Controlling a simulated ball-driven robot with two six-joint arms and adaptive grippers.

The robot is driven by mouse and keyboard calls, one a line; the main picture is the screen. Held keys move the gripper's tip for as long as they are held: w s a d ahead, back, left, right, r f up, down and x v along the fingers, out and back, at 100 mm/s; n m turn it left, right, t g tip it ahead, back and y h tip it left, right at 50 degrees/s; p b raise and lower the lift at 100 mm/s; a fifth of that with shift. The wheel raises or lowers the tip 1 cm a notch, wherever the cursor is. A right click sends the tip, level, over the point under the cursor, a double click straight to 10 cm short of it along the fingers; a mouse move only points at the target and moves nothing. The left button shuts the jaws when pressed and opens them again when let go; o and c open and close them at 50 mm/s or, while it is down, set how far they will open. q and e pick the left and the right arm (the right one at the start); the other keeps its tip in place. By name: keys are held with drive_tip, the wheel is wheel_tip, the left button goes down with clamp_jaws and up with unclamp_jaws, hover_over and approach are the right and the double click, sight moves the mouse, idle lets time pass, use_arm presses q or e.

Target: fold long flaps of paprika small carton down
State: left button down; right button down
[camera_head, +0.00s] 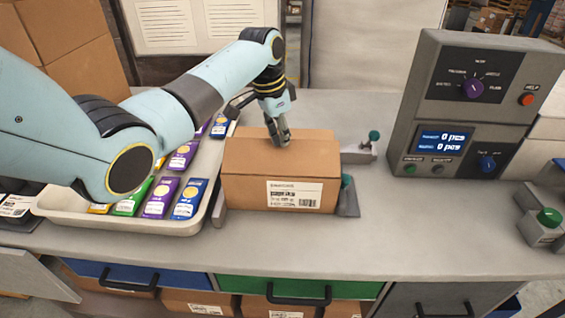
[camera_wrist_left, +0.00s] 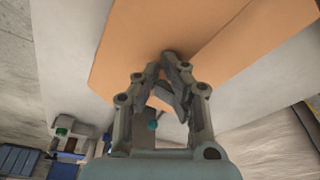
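The small brown carton (camera_head: 245,188) stands on the grey counter with a white label on its front. Its top looks covered and roughly flat in the head view; the seam between flaps cannot be made out. The label's print is too small to read for certain. My left gripper (camera_head: 281,140) points down at the middle of the carton's top, fingertips at or just above it. In the left wrist view the gripper (camera_wrist_left: 166,66) has its fingertips together with nothing between them, against the orange-brown cardboard (camera_wrist_left: 215,40). My right gripper is not in view.
A pale tray (camera_head: 150,222) of several coloured packets stands left of the carton. Grey brackets with teal knobs (camera_head: 374,136) sit beside the carton on the right. A control box (camera_head: 470,110) stands farther right. The counter (camera_head: 400,225) between them is clear.

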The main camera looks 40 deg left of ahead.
use_arm(q)
drive_tip(key=shift+w+a+f+b, duration=0.15)
drive_tip(key=shift+w+f+b, duration=0.1)
drive_tip(key=shift+f+b, duration=0.3)
drive_tip(key=shift+w+a+f+b, duration=0.15)
drive_tip(key=shift+w+f+b, duration=0.1)
drive_tip(key=shift+f+b, duration=0.25)
drive_tip(key=shift+f, duration=0.15)
drive_tip(key=shift+f, duration=0.35)
wheel_tip(320, 180, up, 5)
drive_tip(key=p, duration=0.5)
wheel_tip(320, 180, up, 3)
drive_tip(key=shift+r+p, duration=0.15)
drive_tip(key=shift+p, duration=0.35)
drive_tip(key=shift+r, duration=0.35)
